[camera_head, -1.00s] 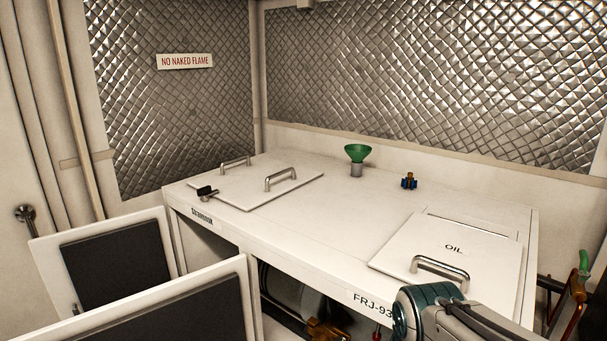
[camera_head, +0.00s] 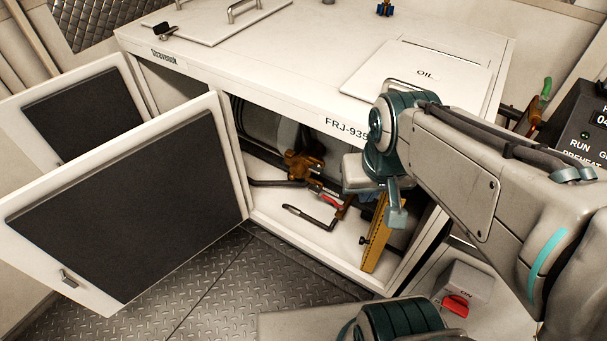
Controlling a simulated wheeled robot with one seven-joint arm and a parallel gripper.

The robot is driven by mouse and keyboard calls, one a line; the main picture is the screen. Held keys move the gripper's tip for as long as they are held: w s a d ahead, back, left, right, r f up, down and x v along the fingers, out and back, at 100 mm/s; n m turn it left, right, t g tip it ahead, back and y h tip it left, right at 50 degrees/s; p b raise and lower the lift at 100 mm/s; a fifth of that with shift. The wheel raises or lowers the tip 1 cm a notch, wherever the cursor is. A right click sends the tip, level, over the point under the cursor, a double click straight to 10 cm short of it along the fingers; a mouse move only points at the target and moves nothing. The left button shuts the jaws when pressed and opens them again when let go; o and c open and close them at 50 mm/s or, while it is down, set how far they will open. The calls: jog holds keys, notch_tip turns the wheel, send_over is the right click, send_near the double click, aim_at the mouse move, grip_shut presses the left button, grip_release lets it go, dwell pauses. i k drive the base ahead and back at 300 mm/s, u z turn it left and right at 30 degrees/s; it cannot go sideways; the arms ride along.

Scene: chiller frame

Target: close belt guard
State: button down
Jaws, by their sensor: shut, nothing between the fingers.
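A narrow yellow panel (camera_head: 376,236), which looks like the belt guard, stands tilted inside the open cabinet (camera_head: 305,225) at its right side. A small dark knob or latch shows on its left edge. Its upper part is hidden behind my gripper (camera_head: 396,217). My gripper points down in front of the cabinet opening, under the counter edge. Its fingers look shut with nothing held. I cannot tell whether it touches the yellow panel.
Two cabinet doors stand open: a near one (camera_head: 120,215) and a far one (camera_head: 95,110). Brown fittings and a bent dark rod (camera_head: 308,217) lie inside. The oil lid (camera_head: 425,72) lies flat on top. A red switch (camera_head: 457,305) is low right. Checkered floor (camera_head: 225,285) is clear.

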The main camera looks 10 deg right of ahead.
aim_at(378, 234)
jog(key=z, duration=1.95)
jog(key=k, duration=0.4)
jog(key=u, duration=1.2)
jog(key=i, duration=0.5)
jog(key=z, duration=0.05)
jog(key=k, duration=0.5)
jog(key=u, duration=1)
jog(key=i, duration=0.2)
jog(key=z, duration=0.9)
